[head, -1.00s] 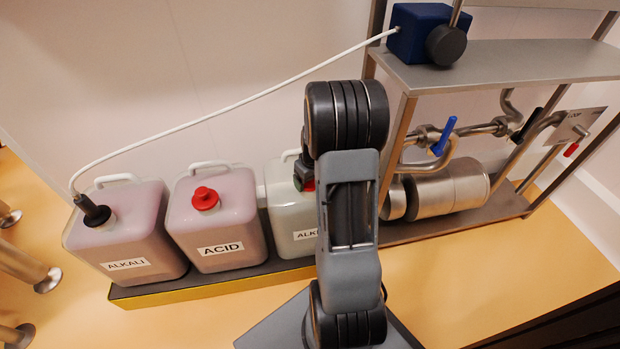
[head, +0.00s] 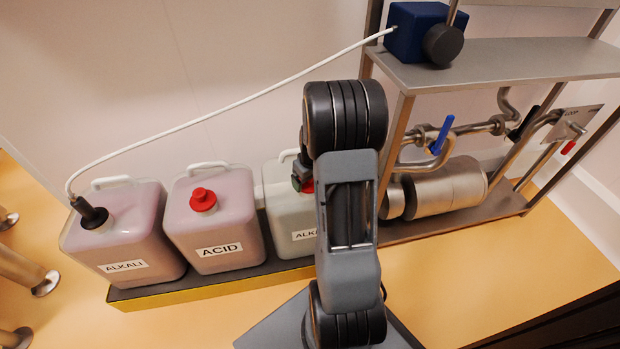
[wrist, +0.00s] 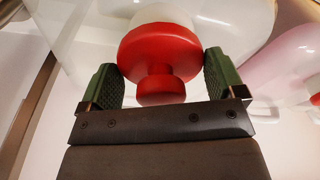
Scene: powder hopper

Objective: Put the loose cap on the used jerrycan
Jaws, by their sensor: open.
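The red cap (wrist: 158,50) sits at the pale neck of a whitish jerrycan (wrist: 245,25) in the wrist view. Its knob points toward my gripper (wrist: 160,66). The green-padded fingers are open, one on each side of the cap. I cannot tell whether they touch it. In the head view this is the right-hand jerrycan labelled ALKALI (head: 283,208), paler than the others and partly behind my arm. Only a bit of its red cap (head: 307,186) shows there, below my gripper. How tightly the cap sits on the neck is hidden.
A pinkish ACID jerrycan (head: 218,228) with a red cap stands just left. Further left, an ALKALI jerrycan (head: 122,232) holds a black fitting with a white hose (head: 230,108) rising to a blue pump (head: 415,32). A steel frame with pipes (head: 405,100) stands close on the right.

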